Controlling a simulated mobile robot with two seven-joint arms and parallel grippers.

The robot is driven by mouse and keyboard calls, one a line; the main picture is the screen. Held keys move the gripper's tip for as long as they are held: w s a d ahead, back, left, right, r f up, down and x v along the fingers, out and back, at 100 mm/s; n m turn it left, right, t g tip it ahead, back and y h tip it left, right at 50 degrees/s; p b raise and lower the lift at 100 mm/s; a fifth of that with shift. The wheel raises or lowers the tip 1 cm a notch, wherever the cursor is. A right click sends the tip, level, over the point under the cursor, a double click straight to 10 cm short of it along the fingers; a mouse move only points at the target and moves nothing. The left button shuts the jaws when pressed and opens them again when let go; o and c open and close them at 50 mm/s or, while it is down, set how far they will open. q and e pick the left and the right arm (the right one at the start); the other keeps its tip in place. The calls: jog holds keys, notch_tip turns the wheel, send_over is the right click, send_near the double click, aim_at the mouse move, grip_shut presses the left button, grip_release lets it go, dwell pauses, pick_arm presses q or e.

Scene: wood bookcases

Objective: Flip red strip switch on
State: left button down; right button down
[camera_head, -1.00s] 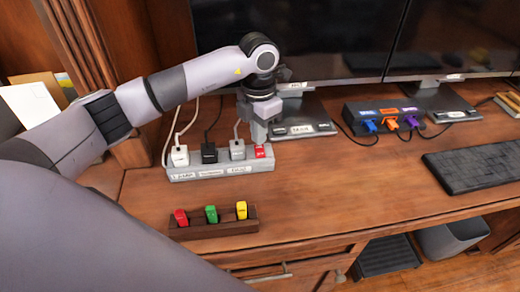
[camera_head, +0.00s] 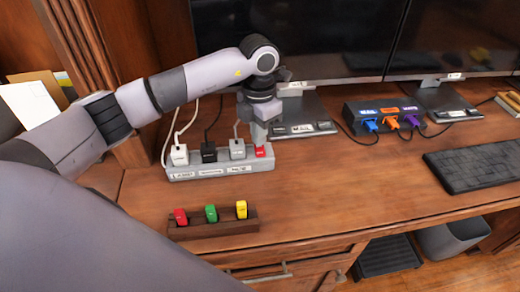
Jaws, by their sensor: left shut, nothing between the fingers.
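A grey power strip (camera_head: 222,171) lies on the wooden desk with several plugs in it. The red strip switch (camera_head: 260,151) is at its right end. My left gripper (camera_head: 260,141) points down with its shut fingertips at the red switch, and it looks to be touching it. The fingertips partly cover the switch, so I cannot tell which way it is tilted. My right gripper is not in view.
White, black and grey plugs (camera_head: 208,151) stand left of the switch. A dark wooden holder (camera_head: 215,228) with red, green and yellow pieces is in front. A black hub (camera_head: 385,115), monitor stands and a keyboard (camera_head: 478,165) are to the right. The desk's front middle is clear.

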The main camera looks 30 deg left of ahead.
pick_arm(q)
jog(key=shift+f+b, duration=0.4)
jog(key=shift+f, duration=0.3)
dwell(0.3)
jog(key=shift+r+p, duration=2.55)
jog(key=shift+r, duration=1.05)
jog(key=shift+f, duration=0.1)
